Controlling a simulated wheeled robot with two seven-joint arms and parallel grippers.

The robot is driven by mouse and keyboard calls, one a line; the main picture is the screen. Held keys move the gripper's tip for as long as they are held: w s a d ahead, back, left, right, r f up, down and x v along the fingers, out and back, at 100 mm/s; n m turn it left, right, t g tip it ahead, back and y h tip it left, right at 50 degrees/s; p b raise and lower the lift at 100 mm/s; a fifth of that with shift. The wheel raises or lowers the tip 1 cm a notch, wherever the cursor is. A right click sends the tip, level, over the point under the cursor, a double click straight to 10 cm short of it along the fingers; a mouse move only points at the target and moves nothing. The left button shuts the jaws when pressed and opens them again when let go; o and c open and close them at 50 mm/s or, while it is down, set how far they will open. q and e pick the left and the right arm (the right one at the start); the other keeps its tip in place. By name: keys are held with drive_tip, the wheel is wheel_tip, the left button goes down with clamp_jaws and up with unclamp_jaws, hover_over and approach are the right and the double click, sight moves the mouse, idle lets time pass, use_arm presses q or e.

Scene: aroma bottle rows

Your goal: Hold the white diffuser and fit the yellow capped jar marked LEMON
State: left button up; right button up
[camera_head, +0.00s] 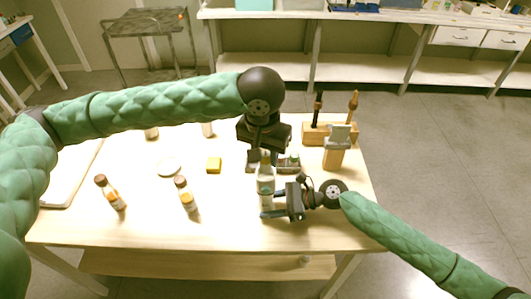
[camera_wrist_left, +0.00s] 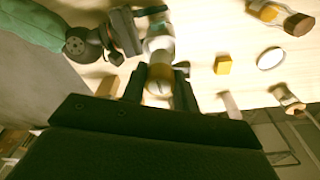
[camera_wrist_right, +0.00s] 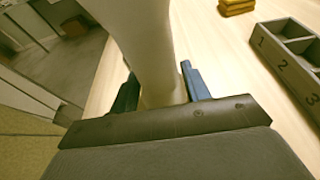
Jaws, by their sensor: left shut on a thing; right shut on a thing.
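The white diffuser (camera_head: 265,190) stands upright near the table's front right. My right gripper (camera_head: 272,203) is shut around its lower body, and in the right wrist view the pale diffuser (camera_wrist_right: 147,40) rises between the fingers. My left gripper (camera_head: 266,158) points down directly above the diffuser. In the left wrist view it is shut on a small jar with a yellowish tone (camera_wrist_left: 160,82), lined up with the diffuser's white body (camera_wrist_left: 158,42). The jar's label is not readable. I cannot tell whether jar and diffuser touch.
A grey numbered rack (camera_wrist_right: 285,62) stands close beside the diffuser. A yellow block (camera_head: 214,165) and white dish (camera_head: 169,166) lie left of it. Brown-capped bottles (camera_head: 110,192) (camera_head: 186,195) stand farther left. A wooden tool holder (camera_head: 317,134) is at the back right.

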sight(265, 165)
use_arm(q)
drive_tip(key=shift+f, duration=0.1)
drive_tip(key=shift+f, duration=1.7)
drive_tip(key=shift+f, duration=0.1)
drive_tip(key=o, duration=1)
drive_tip(key=shift+r, duration=3.5)
